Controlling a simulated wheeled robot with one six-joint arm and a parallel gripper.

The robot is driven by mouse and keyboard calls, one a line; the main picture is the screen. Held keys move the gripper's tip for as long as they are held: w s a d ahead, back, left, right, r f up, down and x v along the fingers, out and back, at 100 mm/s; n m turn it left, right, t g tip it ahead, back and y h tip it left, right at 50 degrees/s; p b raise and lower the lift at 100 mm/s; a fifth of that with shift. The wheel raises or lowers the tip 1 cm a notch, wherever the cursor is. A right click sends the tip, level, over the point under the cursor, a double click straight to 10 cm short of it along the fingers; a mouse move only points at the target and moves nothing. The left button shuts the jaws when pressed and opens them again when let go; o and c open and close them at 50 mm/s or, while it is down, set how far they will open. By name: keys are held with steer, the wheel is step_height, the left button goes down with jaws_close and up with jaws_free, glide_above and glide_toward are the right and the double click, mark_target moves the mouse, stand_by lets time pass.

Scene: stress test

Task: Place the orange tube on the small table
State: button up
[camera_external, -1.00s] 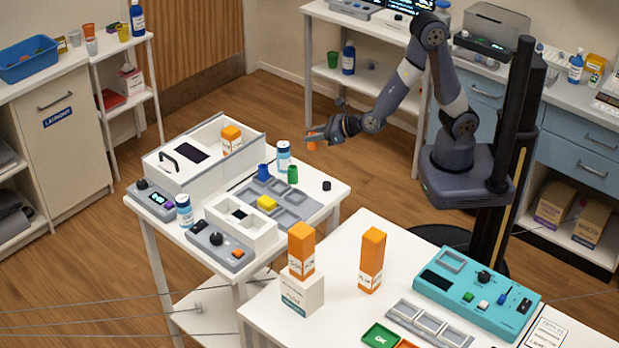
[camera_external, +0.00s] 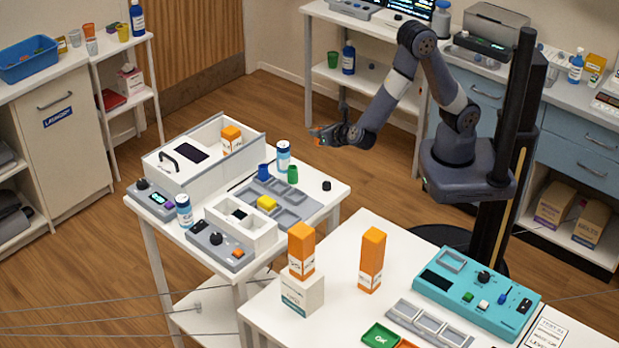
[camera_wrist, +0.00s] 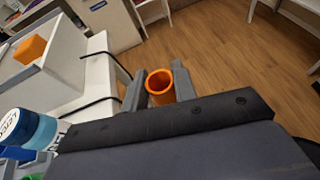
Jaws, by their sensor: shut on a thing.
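The orange tube (camera_wrist: 161,90) is a hollow open-topped cylinder. In the wrist view it stands between the two fingers of my gripper (camera_wrist: 158,88), which is shut on it. In the external view only a small orange patch of the tube (camera_external: 317,130) shows at my gripper (camera_external: 323,134), in the air past the far right edge of a white table. This smaller white table (camera_external: 326,202) carries devices and a grey tray; it also shows in the wrist view (camera_wrist: 100,72). Its far right corner is clear but for a small black knob.
A larger white table (camera_external: 338,318) in front holds two tall orange boxes and a teal device (camera_external: 463,305).

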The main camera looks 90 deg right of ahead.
steer(key=s+a+f+m+g+y+p, duration=0.2)
steer(key=s+a+m+g+y, duration=0.2)
steer(key=s+a+m+g, duration=0.5)
steer(key=s+a+f+m+g+y+p, duration=0.2)
steer(key=s+a+m+g+y+p, duration=0.3)
steer(key=a+m+g, duration=0.65)
steer(key=s+a+r+m+t+y+b, duration=0.1)
steer(key=a+r+m+t+y+b, duration=0.2)
steer(key=a+m+t+y+b, duration=0.95)
steer(key=s+a+r+m+y+p, duration=0.25)
steer(key=a+m, duration=0.75)
steer(key=a, duration=1.1)
steer(key=a+f+m+t+b, duration=0.1)
steer(key=f, duration=0.2)
steer(key=a+f+m+t+b, duration=0.1)
steer(key=f+t, duration=0.1)
steer(key=f, duration=0.2)
steer(key=a+f+m+t+b, duration=0.1)
steer(key=f+m+t, duration=0.1)
steer(key=f, duration=0.1)
steer(key=shift+w+a+f, duration=0.2)
steer(key=shift+w+f, duration=0.05)
steer(key=shift+f, duration=0.05)
steer(key=shift+f, duration=0.15)
